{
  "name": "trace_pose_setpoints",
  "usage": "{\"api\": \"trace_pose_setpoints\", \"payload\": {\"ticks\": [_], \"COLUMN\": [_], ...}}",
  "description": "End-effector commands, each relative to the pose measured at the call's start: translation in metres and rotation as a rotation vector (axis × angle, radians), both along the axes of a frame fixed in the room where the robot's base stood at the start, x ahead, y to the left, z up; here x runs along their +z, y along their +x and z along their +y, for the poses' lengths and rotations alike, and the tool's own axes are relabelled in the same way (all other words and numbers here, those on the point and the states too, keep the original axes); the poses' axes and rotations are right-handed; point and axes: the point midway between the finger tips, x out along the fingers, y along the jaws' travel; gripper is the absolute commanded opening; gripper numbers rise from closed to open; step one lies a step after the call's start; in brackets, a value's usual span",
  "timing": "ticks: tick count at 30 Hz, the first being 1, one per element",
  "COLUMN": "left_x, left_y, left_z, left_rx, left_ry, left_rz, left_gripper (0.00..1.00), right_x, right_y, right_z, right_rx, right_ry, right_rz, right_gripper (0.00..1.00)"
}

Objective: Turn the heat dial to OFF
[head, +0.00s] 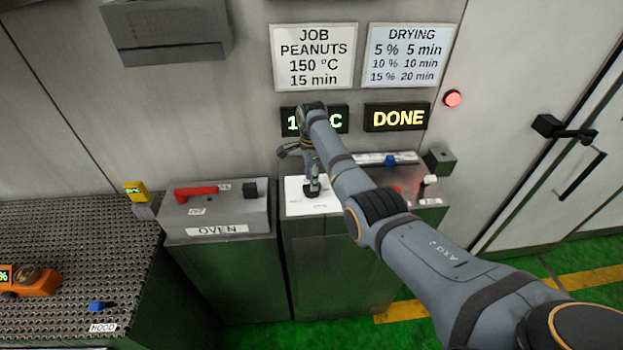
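My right arm reaches in from the lower right to a white panel (296,208) on top of the middle cabinet. My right gripper (312,188) points down at this panel, and its fingertips are small and dark here. I cannot tell whether they are open or shut, or whether they touch a dial. The heat dial cannot be made out; the gripper and wrist cover that part of the panel. A temperature display (338,119) above is partly hidden by my wrist. My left gripper is not in view.
An OVEN box (217,229) with a red handle (196,190) stands left of the panel. A blue knob (390,160), a red button and a white-tipped lever (430,180) are to the right. The wall display (398,117) reads DONE beside a lit red lamp (453,98).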

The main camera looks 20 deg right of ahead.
Motion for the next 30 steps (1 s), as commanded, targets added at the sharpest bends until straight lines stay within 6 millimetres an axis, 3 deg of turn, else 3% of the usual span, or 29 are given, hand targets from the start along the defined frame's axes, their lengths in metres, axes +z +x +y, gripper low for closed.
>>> {"api": "trace_pose_setpoints", "payload": {"ticks": [3,5,14,23,30], "left_x": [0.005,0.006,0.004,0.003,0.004], "left_y": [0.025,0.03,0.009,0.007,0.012], "left_z": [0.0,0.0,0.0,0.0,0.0], "left_rx": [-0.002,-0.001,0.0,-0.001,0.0], "left_ry": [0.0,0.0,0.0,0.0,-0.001], "left_rz": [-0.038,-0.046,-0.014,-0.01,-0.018], "left_gripper": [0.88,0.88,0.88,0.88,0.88], "right_x": [-0.014,-0.019,-0.023,-0.022,-0.022], "right_y": [0.0,0.0,0.0,0.0,0.0], "right_z": [0.0,0.0,0.0,0.0,0.0], "right_rx": [0.0,0.0,0.0,0.0,0.005], "right_ry": [0.0,0.0,0.0,0.0,0.0], "right_rz": [0.002,0.0,0.0,0.0,0.0], "right_gripper": [0.4,0.4,0.4,0.0,0.0]}}
